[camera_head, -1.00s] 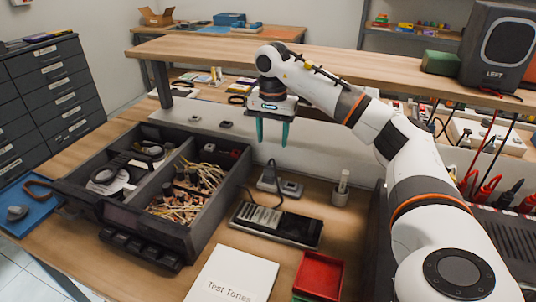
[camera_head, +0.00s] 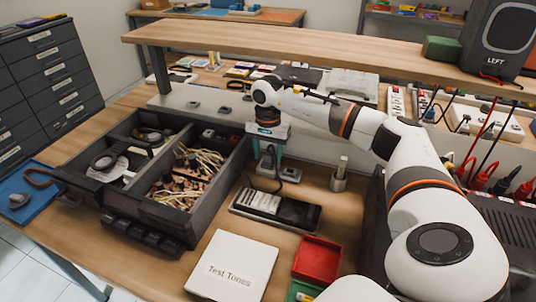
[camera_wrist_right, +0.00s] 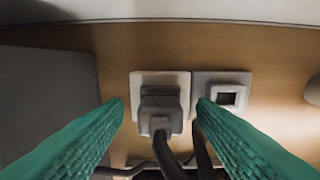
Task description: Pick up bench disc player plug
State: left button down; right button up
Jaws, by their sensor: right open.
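The grey plug (camera_wrist_right: 160,108) sits in a light square socket plate on the bench, and a dark cable runs from its near end. It also shows in the head view (camera_head: 268,161), partly hidden by the fingers. My right gripper (camera_head: 267,152) points down over it. In the right wrist view the green fingers of the right gripper (camera_wrist_right: 161,106) are spread, one to each side of the plug, with gaps to both sides. I cannot tell the fingertip height exactly. My left gripper is out of view.
A second socket plate (camera_wrist_right: 222,92) with an empty opening lies just right of the plug. A dark divided tray (camera_head: 200,222) stands close on the left. A black-and-silver device (camera_head: 275,210) lies in front, a small holder (camera_head: 338,183) to the right, a raised shelf (camera_head: 300,52) behind.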

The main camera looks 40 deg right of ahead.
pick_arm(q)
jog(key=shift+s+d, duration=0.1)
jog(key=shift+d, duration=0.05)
pick_arm(e)
jog(key=shift+f, duration=0.35)
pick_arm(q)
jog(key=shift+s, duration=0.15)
pick_arm(e)
jog(key=c, duration=1)
jog(key=shift+r, duration=0.15)
